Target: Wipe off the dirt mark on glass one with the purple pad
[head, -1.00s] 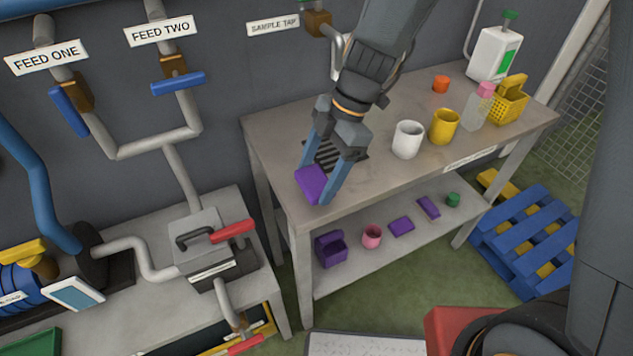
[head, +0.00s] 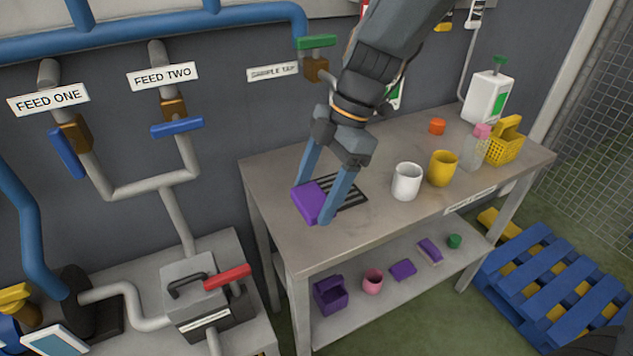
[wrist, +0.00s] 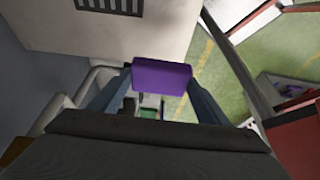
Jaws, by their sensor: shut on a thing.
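My gripper (head: 312,205) is shut on a purple pad (head: 310,203), a small block held between its two blue fingers. In the head view the pad appears over the left part of the workbench, in front of a dark slotted grate (head: 348,192); I cannot tell its height above the top. In the wrist view the pad (wrist: 162,76) sits between the fingertips, with the bench top beyond it. I see no label for glass one and no dirt mark, so I cannot point to either.
The workbench (head: 270,190) carries a white mug (head: 407,181), a yellow mug (head: 443,168) and a yellow basket (head: 505,146). Its lower shelf (head: 360,308) holds purple items. A blue pallet (head: 540,270) lies right. Pipes and a red-handled valve box (head: 200,290) stand left.

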